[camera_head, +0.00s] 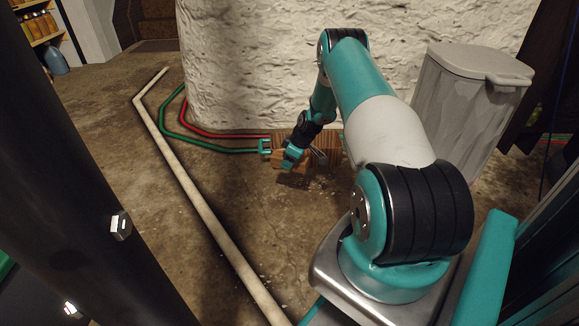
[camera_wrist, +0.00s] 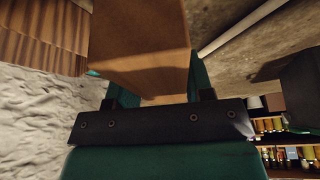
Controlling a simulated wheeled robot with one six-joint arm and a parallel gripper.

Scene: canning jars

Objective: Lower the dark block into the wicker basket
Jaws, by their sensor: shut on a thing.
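In the wrist view a plain brown block (camera_wrist: 140,42) sits between the two fingers of my gripper (camera_wrist: 152,92), which is shut on it. In the head view my teal gripper (camera_head: 291,156) is low near the floor at the foot of the white wall, and only a small brown part of the block (camera_head: 288,162) shows there. A striped wooden thing (camera_head: 325,141) stands right beside my gripper; it also shows in the wrist view (camera_wrist: 42,38). I cannot make out a wicker basket; my arm hides part of that area.
A grey lidded bin (camera_head: 462,105) stands to the right against the white wall (camera_head: 255,65). Red, green and pale pipes (camera_head: 205,199) run along the floor at left. Shelves of jars (camera_wrist: 285,140) show in the wrist view. Open floor (camera_head: 260,230) lies in front of the gripper.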

